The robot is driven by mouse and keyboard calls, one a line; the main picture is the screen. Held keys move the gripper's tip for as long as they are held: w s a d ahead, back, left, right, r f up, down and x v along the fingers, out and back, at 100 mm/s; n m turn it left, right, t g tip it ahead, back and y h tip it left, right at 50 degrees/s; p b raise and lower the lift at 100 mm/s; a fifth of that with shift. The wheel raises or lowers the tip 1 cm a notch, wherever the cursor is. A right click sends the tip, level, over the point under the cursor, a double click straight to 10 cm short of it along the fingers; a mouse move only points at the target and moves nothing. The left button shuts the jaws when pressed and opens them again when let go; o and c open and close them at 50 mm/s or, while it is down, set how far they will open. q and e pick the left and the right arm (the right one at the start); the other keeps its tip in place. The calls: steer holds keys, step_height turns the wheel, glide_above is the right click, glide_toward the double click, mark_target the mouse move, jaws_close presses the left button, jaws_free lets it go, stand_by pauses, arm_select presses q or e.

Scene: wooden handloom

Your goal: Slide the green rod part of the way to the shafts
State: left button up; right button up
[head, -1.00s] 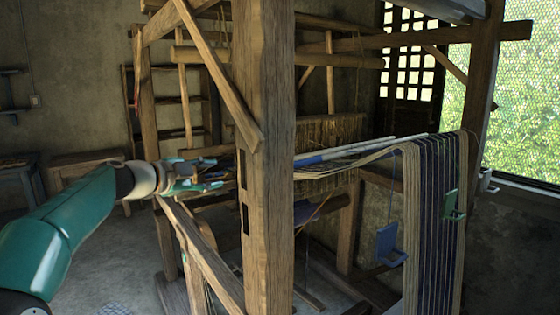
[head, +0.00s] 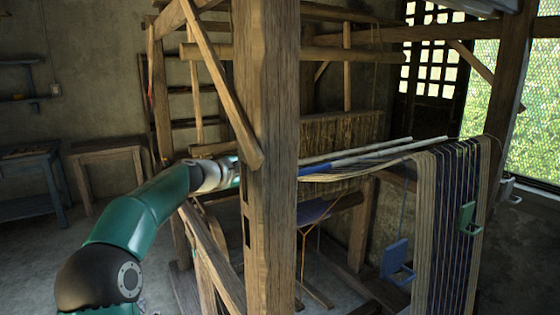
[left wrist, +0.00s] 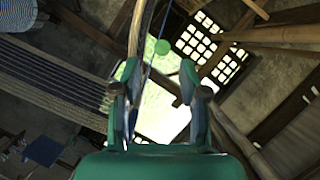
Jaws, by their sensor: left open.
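In the left wrist view, a round green shape (left wrist: 162,47) shows just beyond my left gripper (left wrist: 160,75). It looks like the end of a rod seen end-on, but I cannot be sure. The gripper is open, with one finger on each side below this shape, and nothing is clearly held. In the head view my left wrist reaches behind the thick front post, which hides the fingers. No green rod can be made out there. A pale rod (head: 390,146) and a blue rod (head: 345,163) lie at the striped warp, right of the post. My right gripper is not in view.
The thick wooden post (head: 266,200) stands right beside my left wrist. A slanted brace (head: 222,80) crosses above it. The striped warp (head: 447,220) hangs at the right, with a blue hook-like piece (head: 396,260) and a green clip (head: 467,218) near it. A table (head: 105,150) stands at left.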

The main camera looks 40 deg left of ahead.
arm_select(q)
steer(key=p+x, duration=0.3)
steer(key=x, duration=0.3)
steer(key=shift+w+r, duration=0.1)
steer(key=shift+w, duration=0.1)
steer(key=shift+p+x, duration=0.45)
steer(key=shift+x, duration=0.3)
steer(key=shift+f, duration=0.25)
jaws_close()
